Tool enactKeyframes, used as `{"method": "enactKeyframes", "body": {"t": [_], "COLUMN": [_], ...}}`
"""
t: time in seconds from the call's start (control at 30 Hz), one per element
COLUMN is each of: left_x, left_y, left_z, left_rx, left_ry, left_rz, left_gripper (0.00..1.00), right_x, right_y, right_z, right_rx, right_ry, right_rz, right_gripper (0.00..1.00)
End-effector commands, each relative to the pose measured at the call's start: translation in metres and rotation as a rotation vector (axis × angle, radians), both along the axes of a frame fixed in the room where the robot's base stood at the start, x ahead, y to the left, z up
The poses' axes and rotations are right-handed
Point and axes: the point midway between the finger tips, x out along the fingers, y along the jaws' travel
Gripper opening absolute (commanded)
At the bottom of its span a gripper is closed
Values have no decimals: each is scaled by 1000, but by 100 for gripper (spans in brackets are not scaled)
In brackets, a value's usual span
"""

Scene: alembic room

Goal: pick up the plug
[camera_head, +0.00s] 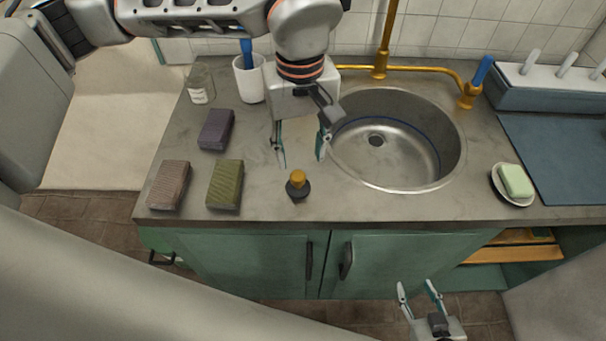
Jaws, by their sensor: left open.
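The plug (298,188) is a small dark, round-based piece with a yellow-orange knob on top. It stands upright on the grey counter, near its front edge and left of the sink. My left gripper (300,160) comes down from above with its fingers spread. It is open and empty, above and just behind the plug, apart from it as far as I can tell. My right gripper (419,290) is low at the bottom of the view, in front of the cabinet, with its fingers apart and nothing between them.
The round metal sink (440,150) is right of the plug, with a brass tap (384,50) behind. Purple (217,129), brown (169,185) and green (225,184) blocks lie left. A white cup (249,82) and glass jar (201,84) stand behind. A soap dish (498,186) is right.

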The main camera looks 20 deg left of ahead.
Motion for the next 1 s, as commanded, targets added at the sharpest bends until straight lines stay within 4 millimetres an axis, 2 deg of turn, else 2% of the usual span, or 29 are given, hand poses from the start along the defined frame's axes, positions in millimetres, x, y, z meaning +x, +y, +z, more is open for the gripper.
{"method": "enactKeyframes", "body": {"t": [0.63,0.97,1.0], "left_x": [-3,-2,-2], "left_y": [6,6,6], "left_z": [-70,-75,-75], "left_rx": [-1,-1,-1], "left_ry": [4,0,0], "left_rz": [2,1,1], "left_gripper": [41,41,31], "right_x": [0,0,0], "right_y": [0,0,0], "right_z": [5,5,5], "right_rx": [0,0,0], "right_ry": [-1,-1,-1], "right_rz": [0,0,0], "right_gripper": [40,40,40]}}
